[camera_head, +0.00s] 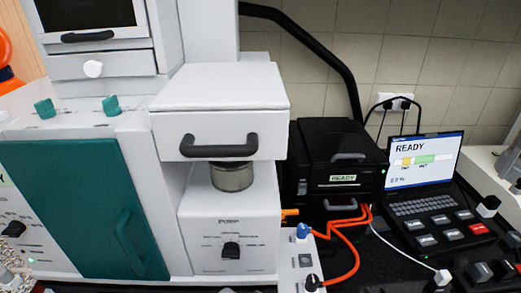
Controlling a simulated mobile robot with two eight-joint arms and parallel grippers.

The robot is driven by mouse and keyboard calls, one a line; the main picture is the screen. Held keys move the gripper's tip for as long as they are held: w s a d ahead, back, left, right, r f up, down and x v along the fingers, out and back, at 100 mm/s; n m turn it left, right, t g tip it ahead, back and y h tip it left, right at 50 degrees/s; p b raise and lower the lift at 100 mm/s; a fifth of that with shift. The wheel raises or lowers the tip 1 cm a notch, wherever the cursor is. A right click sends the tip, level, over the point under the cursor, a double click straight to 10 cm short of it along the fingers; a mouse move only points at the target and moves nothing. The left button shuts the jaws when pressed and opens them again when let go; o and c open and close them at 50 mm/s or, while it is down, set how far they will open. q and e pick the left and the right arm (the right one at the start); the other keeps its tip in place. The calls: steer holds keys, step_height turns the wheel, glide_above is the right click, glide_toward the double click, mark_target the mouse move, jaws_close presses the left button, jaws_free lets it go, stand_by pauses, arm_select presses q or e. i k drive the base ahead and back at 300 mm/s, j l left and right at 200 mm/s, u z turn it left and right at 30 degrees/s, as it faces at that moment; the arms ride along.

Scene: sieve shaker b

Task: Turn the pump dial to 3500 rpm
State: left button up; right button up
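A black dial (231,250) sits on the lower front of a white unit (200,230) in the middle of the view. Small print surrounds the dial and a short label stands above it, which seems to read as pump. The numbers are too small to read, so I cannot tell its setting. The dial's pointer looks roughly upright. Neither of my grippers can be made out in this view, and nothing touches the dial.
A drawer with a dark handle (219,146) and a metal cylinder (232,176) overhang the dial. A teal door (85,210) stands left. Right are a black box (338,160), orange hoses (345,235), a small white box (300,262) and a laptop-like console (425,160) showing READY.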

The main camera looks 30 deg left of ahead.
mark_target(231, 251)
steer(key=u, duration=2)
